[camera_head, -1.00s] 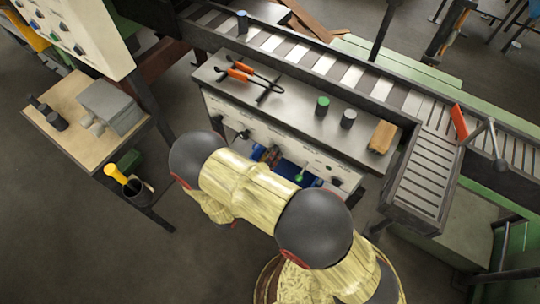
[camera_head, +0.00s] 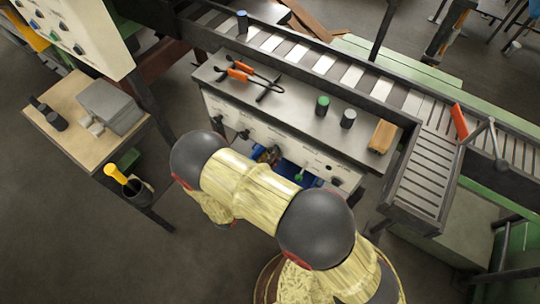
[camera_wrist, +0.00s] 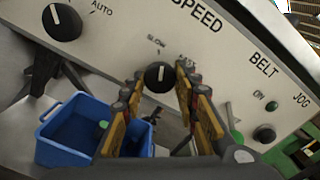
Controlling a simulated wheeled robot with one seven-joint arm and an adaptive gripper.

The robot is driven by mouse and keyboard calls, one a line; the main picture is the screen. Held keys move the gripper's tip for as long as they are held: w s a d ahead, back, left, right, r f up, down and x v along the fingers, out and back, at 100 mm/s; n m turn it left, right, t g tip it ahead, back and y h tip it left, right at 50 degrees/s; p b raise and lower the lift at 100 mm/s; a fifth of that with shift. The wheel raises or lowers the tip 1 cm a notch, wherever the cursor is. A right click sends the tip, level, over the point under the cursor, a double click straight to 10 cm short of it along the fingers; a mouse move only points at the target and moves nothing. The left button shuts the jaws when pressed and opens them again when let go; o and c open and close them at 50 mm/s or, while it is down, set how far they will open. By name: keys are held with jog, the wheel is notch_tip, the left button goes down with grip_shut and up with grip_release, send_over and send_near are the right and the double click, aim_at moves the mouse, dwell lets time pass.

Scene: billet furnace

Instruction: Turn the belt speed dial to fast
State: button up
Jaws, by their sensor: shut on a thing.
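The belt speed dial (camera_wrist: 159,76) is a round black knob on the pale panel, under the word SPEED, with SLOW at its upper left and FAST at its upper right. A pale mark shows near the top of the knob, but I cannot read its exact setting. My gripper (camera_wrist: 160,84) has its yellow-padded fingers on both sides of the dial and is shut on it. In the head view my gripper (camera_head: 271,155) is small and partly hidden by my arm at the panel front, and the dial is hidden there.
Another black knob (camera_wrist: 62,22), marked AUTO, is at the left. A blue bin (camera_wrist: 80,132) is below. Tongs (camera_head: 240,73) and a wooden block (camera_head: 382,137) lie on the bench top.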

jog(key=m+b, duration=0.2)
jog(key=m, duration=0.9)
jog(key=shift+a+f+m, duration=0.1)
jog(key=shift+m, duration=0.2)
dwell(0.3)
jog(key=o, duration=1.1)
jog(key=shift+o, duration=0.3)
jog(key=v, duration=1.2)
